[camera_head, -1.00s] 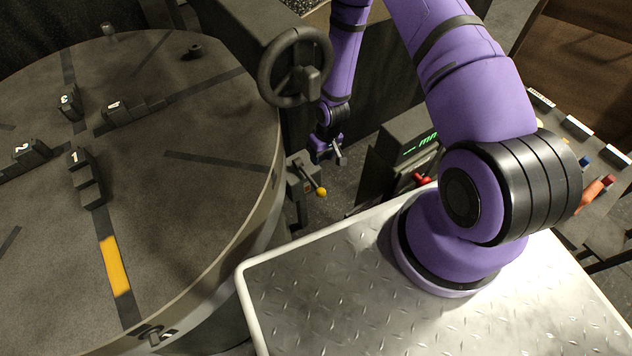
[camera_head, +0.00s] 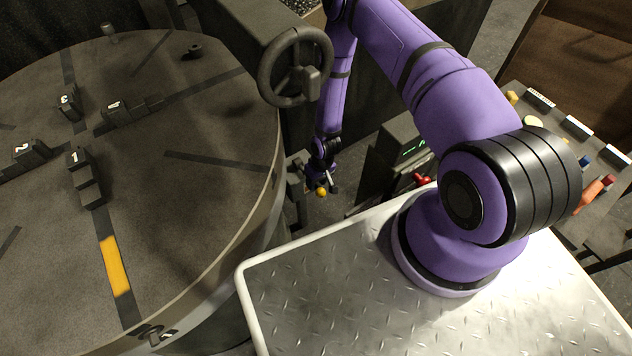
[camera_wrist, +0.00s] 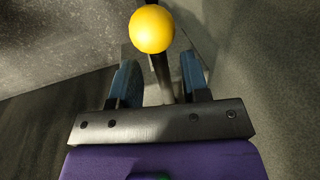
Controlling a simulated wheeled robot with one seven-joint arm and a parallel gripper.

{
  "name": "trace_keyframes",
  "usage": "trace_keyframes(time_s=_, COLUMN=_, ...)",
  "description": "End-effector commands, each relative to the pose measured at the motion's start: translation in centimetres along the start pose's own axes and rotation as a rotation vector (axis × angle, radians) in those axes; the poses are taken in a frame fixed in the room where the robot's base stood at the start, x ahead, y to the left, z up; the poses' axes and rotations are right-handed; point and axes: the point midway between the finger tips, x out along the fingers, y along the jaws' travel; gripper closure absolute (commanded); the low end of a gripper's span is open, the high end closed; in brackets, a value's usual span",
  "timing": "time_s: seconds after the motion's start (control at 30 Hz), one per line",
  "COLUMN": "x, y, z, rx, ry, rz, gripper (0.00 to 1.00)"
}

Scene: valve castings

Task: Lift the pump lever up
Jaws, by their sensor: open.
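The pump lever is a thin rod ending in a yellow ball knob (camera_head: 321,192), low beside the round table's right side. In the wrist view the yellow knob (camera_wrist: 152,29) is just beyond my fingertips, and the grey rod (camera_wrist: 163,78) runs back between the two blue-padded fingers. My gripper (camera_head: 322,178) is at the lever in the head view and partly covers it. The wrist view shows my gripper (camera_wrist: 158,82) open, one finger on each side of the rod, with gaps visible. The lever's pivot end is hidden.
The large round table (camera_head: 190,220) with numbered blocks lies left. A black handwheel (camera_head: 295,67) stands above and left of my arm. A dark box with a green display (camera_head: 414,146) and a red part (camera_head: 422,180) are right of the lever.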

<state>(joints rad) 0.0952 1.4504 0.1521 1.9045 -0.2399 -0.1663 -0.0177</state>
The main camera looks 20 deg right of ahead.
Motion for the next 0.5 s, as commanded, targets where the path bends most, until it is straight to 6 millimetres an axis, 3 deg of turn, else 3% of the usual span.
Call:
trace_keyframes(time_s=0.37, x=0.53, y=0.01, z=-0.05, rx=0.0, ry=0.001, rz=0.001, gripper=0.58)
trace_keyframes(time_s=0.5, x=0.52, y=0.01, z=-0.04, rx=0.0, ry=0.001, rz=0.001, gripper=0.88)
